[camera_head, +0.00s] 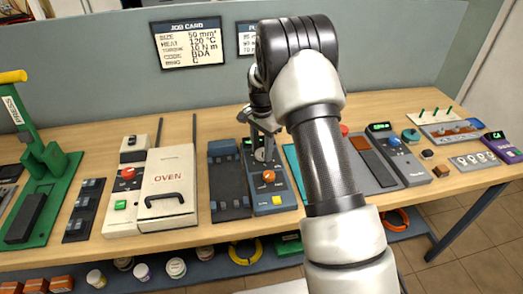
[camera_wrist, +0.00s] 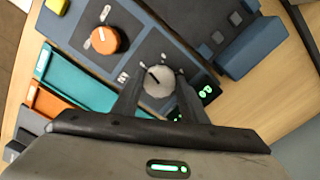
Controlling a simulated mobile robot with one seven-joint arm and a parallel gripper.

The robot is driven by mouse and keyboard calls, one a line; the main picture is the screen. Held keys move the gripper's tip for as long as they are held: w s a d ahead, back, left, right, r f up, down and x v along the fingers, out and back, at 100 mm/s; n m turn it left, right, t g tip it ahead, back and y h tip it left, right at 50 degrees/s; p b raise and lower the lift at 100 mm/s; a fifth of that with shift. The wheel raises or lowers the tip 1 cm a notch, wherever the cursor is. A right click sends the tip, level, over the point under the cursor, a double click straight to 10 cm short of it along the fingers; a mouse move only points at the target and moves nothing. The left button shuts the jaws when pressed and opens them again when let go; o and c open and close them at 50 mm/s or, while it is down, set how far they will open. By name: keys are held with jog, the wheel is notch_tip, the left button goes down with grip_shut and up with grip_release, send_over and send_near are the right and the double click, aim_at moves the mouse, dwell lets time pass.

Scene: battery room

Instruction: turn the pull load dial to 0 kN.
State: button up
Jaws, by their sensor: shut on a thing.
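The grey round dial (camera_wrist: 157,82) sits on a dark panel face and has a black pointer line with small tick marks around it. My gripper (camera_wrist: 158,88) has one finger on each side of this dial and is shut on it. In the head view my gripper (camera_head: 262,128) reaches down onto the upper part of a blue-grey tester (camera_head: 276,198). A small green-lit display (camera_wrist: 208,92) is beside the dial, partly hidden by a finger; I cannot read its value for sure. The dial's lettering is too small to read.
An orange knob (camera_wrist: 105,40) and a yellow button (camera_head: 277,199) are on the same tester. A dark clamp block (camera_head: 229,180) stands left of it, then the cream oven (camera_head: 168,188). A teal tray (camera_wrist: 75,80) is close by. My arm hides part of the bench.

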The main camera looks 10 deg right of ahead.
jog(key=n+b, duration=0.1)
jog(key=n, duration=0.6)
jog(key=shift+s+d, duration=0.1)
jog(key=shift+d, duration=0.05)
jog(key=n, duration=0.7)
jog(key=shift+d+n, duration=0.1)
jog(key=shift+n, duration=0.2)
jog(key=n, duration=0.6)
jog(key=shift+d+r, duration=0.1)
jog(key=n, duration=0.3)
jog(key=n+p, duration=0.1)
jog(key=n, duration=0.1)
jog(key=shift+w+n, duration=0.2)
jog(key=shift+n, duration=0.2)
jog(key=o, duration=1)
jog(key=shift+o, duration=0.2)
